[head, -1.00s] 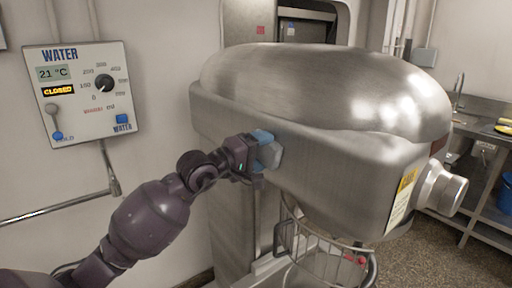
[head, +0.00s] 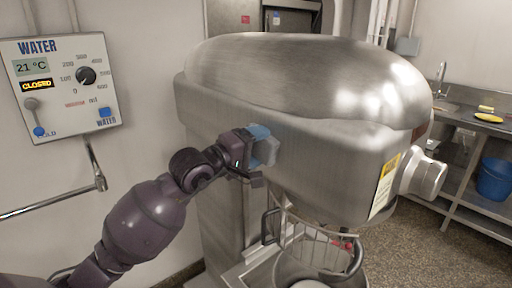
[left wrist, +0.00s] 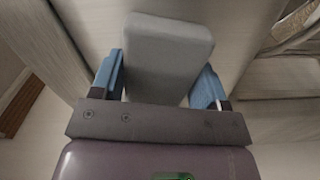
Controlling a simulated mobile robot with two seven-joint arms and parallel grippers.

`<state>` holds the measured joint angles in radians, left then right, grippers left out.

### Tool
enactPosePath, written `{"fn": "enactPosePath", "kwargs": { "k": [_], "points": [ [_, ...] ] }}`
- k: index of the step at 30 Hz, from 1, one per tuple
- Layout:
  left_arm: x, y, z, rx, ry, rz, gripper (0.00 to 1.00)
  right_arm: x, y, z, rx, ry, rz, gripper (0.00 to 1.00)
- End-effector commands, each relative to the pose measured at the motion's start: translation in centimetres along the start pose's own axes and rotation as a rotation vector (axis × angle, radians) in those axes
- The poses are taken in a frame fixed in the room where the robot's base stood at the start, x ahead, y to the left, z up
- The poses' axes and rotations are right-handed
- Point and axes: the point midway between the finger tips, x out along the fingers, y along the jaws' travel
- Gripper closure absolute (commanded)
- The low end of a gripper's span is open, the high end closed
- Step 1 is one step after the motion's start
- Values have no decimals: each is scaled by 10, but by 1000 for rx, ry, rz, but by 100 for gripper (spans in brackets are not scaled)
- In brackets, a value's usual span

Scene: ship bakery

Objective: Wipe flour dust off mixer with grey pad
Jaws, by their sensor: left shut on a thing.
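The mixer (head: 300,85) is a large metal machine with a rounded top, filling the middle of the head view. Whitish smears show on its side. My left gripper (head: 259,146) is at the mixer's near side, low on its head. It is shut on the grey pad (head: 268,152). In the left wrist view the grey pad (left wrist: 168,55) stands out between the blue fingers, close to a pale metal surface; I cannot tell whether it touches. My right gripper is not in view.
A water panel (head: 62,85) is on the left wall, with a pipe (head: 60,203) below it. The mixer's bowl (head: 320,275) and wire guard (head: 312,240) are under its head. A control knob (head: 424,178) sticks out at its right end. A steel bench (head: 465,125) stands at the far right.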

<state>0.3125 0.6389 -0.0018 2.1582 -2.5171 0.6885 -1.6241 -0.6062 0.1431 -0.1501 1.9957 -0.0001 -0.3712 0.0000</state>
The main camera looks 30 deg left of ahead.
Motion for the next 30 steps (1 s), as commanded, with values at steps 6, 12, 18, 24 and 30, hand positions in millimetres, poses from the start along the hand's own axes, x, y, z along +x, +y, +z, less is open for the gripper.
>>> {"fn": "enactPosePath", "kwargs": {
  "k": [6, 12, 18, 24, 30],
  "points": [
    [2, -7, -16, 2, 3, -5, 54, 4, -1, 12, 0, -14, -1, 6],
    [3, -10, -30, 1, 3, -4, 54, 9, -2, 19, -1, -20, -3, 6],
    [4, -10, -36, 1, 4, -3, 54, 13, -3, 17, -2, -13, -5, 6],
    [3, -14, -47, 2, 5, -6, 54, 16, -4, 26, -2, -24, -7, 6],
    [3, -19, -61, 2, 5, -7, 54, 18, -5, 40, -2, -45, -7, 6]
  ]
}}
